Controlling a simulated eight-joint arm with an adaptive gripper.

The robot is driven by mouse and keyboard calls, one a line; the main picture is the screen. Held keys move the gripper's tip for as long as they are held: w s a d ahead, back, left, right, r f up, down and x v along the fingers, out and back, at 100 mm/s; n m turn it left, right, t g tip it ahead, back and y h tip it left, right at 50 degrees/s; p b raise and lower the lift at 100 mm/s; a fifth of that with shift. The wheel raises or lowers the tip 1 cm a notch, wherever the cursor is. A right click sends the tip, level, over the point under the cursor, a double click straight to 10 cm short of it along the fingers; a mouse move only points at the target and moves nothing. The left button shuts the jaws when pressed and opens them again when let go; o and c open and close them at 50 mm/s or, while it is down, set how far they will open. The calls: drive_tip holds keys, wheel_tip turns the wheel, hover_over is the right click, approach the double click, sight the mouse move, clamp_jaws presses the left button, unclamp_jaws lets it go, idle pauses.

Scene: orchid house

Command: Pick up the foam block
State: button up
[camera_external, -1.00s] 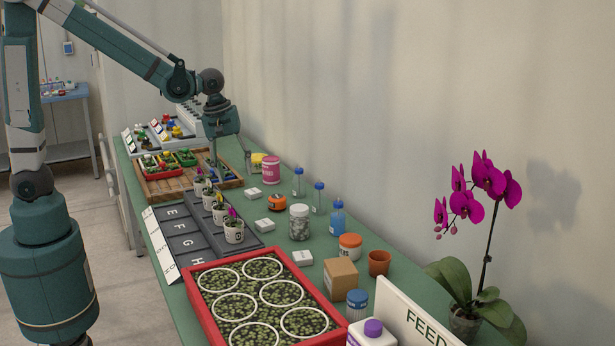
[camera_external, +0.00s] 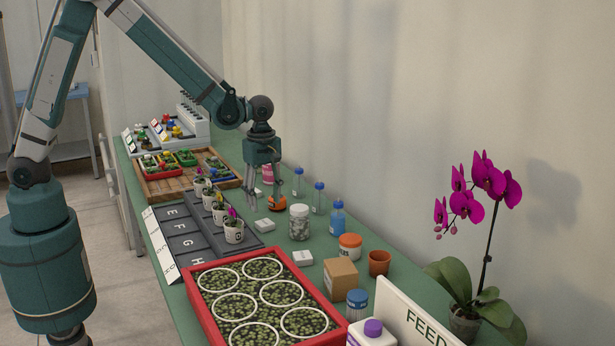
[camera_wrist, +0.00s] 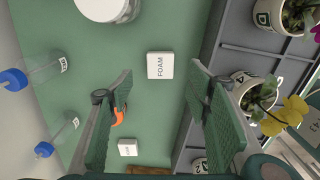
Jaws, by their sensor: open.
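A small white block labelled FOAM (camera_wrist: 160,66) lies flat on the green bench in the wrist view, just beyond and between my fingertips. It appears to be the white block (camera_external: 264,225) beside the grey lettered tray in the external view. My gripper (camera_external: 262,204) is open and empty, above the bench and a little behind that block. In the wrist view my gripper (camera_wrist: 162,76) has its fingers spread on both sides, apart from the block. A second white block (camera_wrist: 127,147) lies lower in the wrist view; its label is too small to read.
Potted orchids (camera_external: 234,230) stand on the grey tray (camera_external: 185,240) close by. A white-lidded jar (camera_external: 299,222), blue-capped bottles (camera_external: 337,218) and an orange object (camera_external: 278,203) stand around. Another white block (camera_external: 302,258) lies nearer the red tray (camera_external: 203,306). Green bench surrounds the FOAM block.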

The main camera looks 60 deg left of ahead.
sight(266, 223)
drive_tip(key=shift+w+d+f, duration=0.1)
drive_tip(key=shift+d+f, duration=0.05)
drive_tip(key=shift+f, duration=0.05)
idle(0.3)
drive_tip(key=shift+f, duration=1.3)
drive_tip(key=shift+f+b, duration=0.65)
drive_tip(key=shift+f, duration=1.95)
drive_tip(key=c, duration=0.7)
